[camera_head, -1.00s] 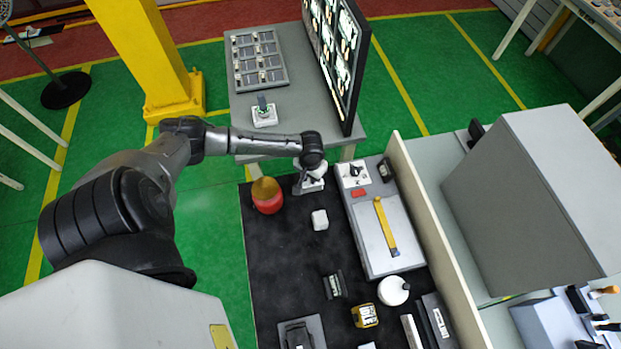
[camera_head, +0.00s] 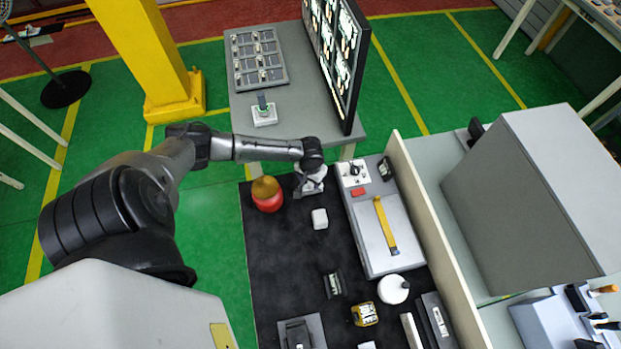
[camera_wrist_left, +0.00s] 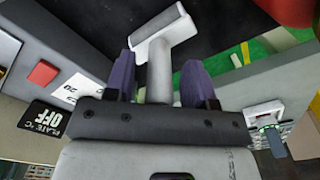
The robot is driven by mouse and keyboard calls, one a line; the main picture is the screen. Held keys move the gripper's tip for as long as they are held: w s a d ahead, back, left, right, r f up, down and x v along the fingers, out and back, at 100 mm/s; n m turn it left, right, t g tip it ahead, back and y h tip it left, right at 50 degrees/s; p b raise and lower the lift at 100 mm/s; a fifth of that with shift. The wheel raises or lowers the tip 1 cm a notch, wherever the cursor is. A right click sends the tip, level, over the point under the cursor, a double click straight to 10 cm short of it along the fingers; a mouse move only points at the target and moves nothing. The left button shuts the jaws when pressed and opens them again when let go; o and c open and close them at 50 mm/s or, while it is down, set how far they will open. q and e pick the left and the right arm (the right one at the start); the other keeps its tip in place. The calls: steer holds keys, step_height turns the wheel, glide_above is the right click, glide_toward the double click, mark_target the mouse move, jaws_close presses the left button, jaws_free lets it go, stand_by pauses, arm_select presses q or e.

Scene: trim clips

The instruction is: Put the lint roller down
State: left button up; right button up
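The lint roller shows in the left wrist view as a white roller head (camera_wrist_left: 163,32) on a pale handle. My left gripper (camera_wrist_left: 160,82) has its purple fingers on either side of the handle, with a narrow gap on each side. It is open around the handle and does not appear to grip it. In the head view the left gripper (camera_head: 311,184) is low over the far edge of the black mat (camera_head: 270,250), and the roller is mostly hidden there. Dark mat lies behind the roller head; contact is hard to tell. My right gripper is not in view.
A red pot with a brown top (camera_head: 267,196) stands left of the gripper. A white block (camera_head: 320,219) lies nearer. A grey hotplate-like device (camera_head: 385,255) with a red button (camera_wrist_left: 43,73) stands on the right. The mat's left middle is clear.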

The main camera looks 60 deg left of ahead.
arm_select(q)
steer(key=shift+r, duration=0.1)
step_height(320, 180, up, 12)
steer(key=shift+f, duration=0.25)
steer(key=s+d+f+m+t+h, duration=0.1)
steer(key=s+d+f+m, duration=0.2)
steer(key=d, duration=0.6)
steer(key=s+d+f+m, duration=0.1)
steer(key=s+d+m, duration=0.25)
steer(key=d, duration=0.45)
steer(key=s+d+r+m+t, duration=0.1)
steer(key=s+d+r+t, duration=0.1)
steer(key=s+d+r, duration=0.3)
steer(key=s+r, duration=0.1)
steer(key=s, duration=0.3)
steer(key=shift+s+d+t+y, duration=0.2)
steer(key=shift+s+t+y, duration=0.1)
steer(key=shift+s+y, duration=0.1)
steer(key=shift+m, duration=0.25)
step_height(320, 180, up, 5)
steer(key=p, duration=0.4)
steer(key=shift+w+f+p, duration=0.1)
steer(key=shift+f+p, duration=0.1)
steer(key=shift+p, duration=0.15)
